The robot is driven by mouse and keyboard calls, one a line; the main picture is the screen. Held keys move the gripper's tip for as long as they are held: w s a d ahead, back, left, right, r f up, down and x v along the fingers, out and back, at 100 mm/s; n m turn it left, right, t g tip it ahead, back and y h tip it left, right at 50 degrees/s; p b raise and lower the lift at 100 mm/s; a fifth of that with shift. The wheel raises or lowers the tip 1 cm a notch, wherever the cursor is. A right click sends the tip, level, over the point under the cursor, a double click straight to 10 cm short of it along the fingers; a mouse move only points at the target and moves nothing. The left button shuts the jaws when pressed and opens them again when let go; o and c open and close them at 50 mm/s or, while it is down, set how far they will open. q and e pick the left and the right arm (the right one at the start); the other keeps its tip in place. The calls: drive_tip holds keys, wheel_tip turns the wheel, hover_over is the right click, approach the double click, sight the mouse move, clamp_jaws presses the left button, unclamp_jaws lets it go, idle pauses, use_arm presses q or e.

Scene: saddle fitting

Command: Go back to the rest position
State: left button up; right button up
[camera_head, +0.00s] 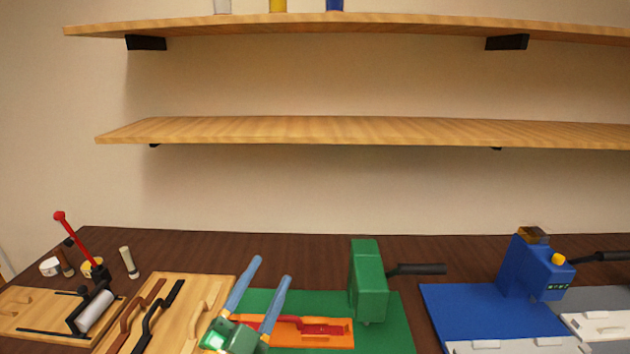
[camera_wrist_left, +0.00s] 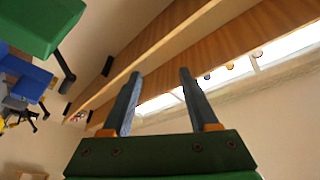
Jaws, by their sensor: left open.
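My left gripper (camera_head: 272,269) points up and away over the workbench, in front of a green mat. Its two blue fingers are apart with nothing between them. In the left wrist view the open fingers (camera_wrist_left: 160,73) also show empty, with shelves and wall beyond them. My right gripper is in neither view.
A green press (camera_head: 368,281) stands on the green mat (camera_head: 399,322) beside an orange tray (camera_head: 340,333). A blue press (camera_head: 532,270) stands on a blue mat (camera_head: 447,303) at right. A wooden board (camera_head: 213,281) holds several handles. Two wooden shelves (camera_head: 350,130) hang above.

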use_arm(q)
drive_tip(key=s+a+f+n+g+y, duration=0.4)
drive_tip(key=a+f, duration=0.1)
drive_tip(key=f, duration=0.4)
drive_tip(key=s+a+f+n+g+y, duration=0.3)
drive_tip(key=s+a+f+n+g, duration=0.15)
drive_tip(key=f, duration=0.55)
drive_tip(key=s+f+n+g, duration=0.1)
drive_tip(key=s+f+g, duration=0.3)
drive_tip(key=s, duration=0.3)
drive_tip(key=s+f+g, duration=0.4)
drive_tip(key=s, duration=0.3)
wheel_tip(320, 180, down, 22)
drive_tip(key=s+g+b, duration=0.1)
drive_tip(key=s+b, duration=0.1)
drive_tip(key=b, duration=0.4)
drive_tip(key=s+a+f+g+b, duration=0.1)
drive_tip(key=s+f+b, duration=0.3)
drive_tip(key=s+f, duration=0.8)
wheel_tip(320, 180, down, 3)
drive_tip(key=shift+s+a+f, duration=0.2)
drive_tip(key=shift+s+a, duration=0.15)
drive_tip(key=shift+a, duration=0.1)
